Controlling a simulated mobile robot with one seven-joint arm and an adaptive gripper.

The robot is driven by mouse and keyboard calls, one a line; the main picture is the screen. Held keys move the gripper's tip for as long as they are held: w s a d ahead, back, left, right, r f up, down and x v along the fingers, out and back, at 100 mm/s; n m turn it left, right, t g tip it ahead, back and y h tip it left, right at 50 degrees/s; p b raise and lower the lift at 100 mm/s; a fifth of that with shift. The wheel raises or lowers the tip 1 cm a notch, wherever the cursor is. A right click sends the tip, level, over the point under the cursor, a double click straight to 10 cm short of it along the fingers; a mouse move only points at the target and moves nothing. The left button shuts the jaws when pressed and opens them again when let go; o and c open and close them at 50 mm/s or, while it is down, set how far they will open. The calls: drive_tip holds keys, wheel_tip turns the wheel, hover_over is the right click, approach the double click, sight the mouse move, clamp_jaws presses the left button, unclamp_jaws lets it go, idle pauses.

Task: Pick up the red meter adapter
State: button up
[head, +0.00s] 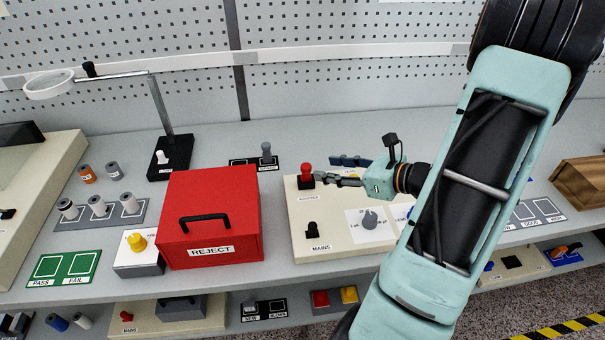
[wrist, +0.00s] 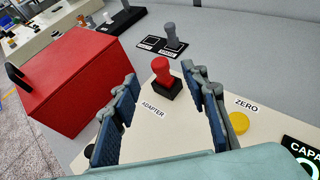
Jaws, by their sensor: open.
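The red meter adapter (head: 306,171) stands upright in a black socket on the cream meter box (head: 324,238), at its far left corner. In the wrist view the red adapter (wrist: 162,72) stands behind the printed word ADAPTER, its base inside the black socket. My gripper (head: 350,170) is open, just right of the adapter in the head view. In the wrist view the two blue-padded fingers (wrist: 169,92) are spread, with the adapter seen between and beyond their tips. Nothing is held. I cannot tell the exact gap from fingertips to adapter.
A red REJECT box (head: 215,205) with a black handle stands left of the meter box. A grey spindle in a black holder (head: 266,152) stands behind. A yellow ZERO button (wrist: 239,122) lies right of the fingers. A magnifier stand (head: 165,120) is at the back left.

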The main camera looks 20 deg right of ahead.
sight(308, 166)
drive_tip(key=p+x, duration=0.1)
drive_tip(key=x, duration=0.7)
drive_tip(key=shift+w+a+f, duration=0.1)
drive_tip(key=shift+w+a, duration=0.05)
clamp_jaws()
